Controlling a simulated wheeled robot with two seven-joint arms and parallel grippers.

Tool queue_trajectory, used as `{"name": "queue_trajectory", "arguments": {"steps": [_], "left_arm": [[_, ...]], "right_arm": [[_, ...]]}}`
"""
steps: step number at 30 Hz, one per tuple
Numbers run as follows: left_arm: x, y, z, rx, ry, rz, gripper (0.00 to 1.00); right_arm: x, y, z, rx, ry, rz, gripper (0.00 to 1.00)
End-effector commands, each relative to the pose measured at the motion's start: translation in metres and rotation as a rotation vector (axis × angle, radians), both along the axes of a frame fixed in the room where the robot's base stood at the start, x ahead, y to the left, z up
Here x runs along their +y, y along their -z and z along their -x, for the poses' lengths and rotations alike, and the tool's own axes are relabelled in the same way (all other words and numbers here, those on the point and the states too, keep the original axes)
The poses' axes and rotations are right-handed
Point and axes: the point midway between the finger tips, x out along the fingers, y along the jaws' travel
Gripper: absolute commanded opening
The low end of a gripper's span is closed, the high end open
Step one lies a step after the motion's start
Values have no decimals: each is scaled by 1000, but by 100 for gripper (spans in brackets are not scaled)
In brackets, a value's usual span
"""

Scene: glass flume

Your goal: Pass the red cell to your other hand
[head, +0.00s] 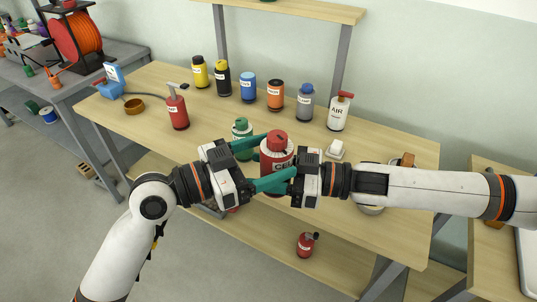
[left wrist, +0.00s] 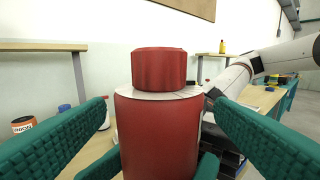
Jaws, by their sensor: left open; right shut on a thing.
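The red cell (head: 277,152), a red canister with a red cap and white label, is held upright between my two grippers in the head view. My right gripper (head: 284,174) is shut on it from the right. My left gripper (head: 266,160) is open, with its teal fingers reaching around the cell from the left. In the left wrist view the red cell (left wrist: 158,125) stands between the spread fingers of my left gripper (left wrist: 162,112), with gaps showing at both sides. Tips of my right gripper's fingers show low beside the cell there.
The wooden workbench (head: 140,88) holds a row of labelled canisters at the back, a red one (head: 177,110) and a white AIR bottle (head: 339,111). A green canister (head: 242,130) stands close behind my left gripper. A small red canister (head: 306,244) sits on the lower shelf.

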Motion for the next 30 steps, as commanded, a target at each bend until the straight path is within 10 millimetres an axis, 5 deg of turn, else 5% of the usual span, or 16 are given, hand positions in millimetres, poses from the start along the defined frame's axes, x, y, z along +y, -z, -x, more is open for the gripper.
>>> {"name": "queue_trajectory", "arguments": {"steps": [10,19,20,24,30], "left_arm": [[-4,0,-1,0,1,0,77],[-4,0,-1,0,1,0,28],[-4,-1,-1,0,1,1,26],[-4,-1,-1,-1,1,1,26],[-4,0,-1,-1,0,1,25]], "right_arm": [[0,-1,0,-1,-1,-1,26],[0,-1,0,0,0,-1,26],[0,-1,0,0,0,-1,53],[0,-1,0,0,0,-1,76],[0,0,0,0,0,0,77]]}}
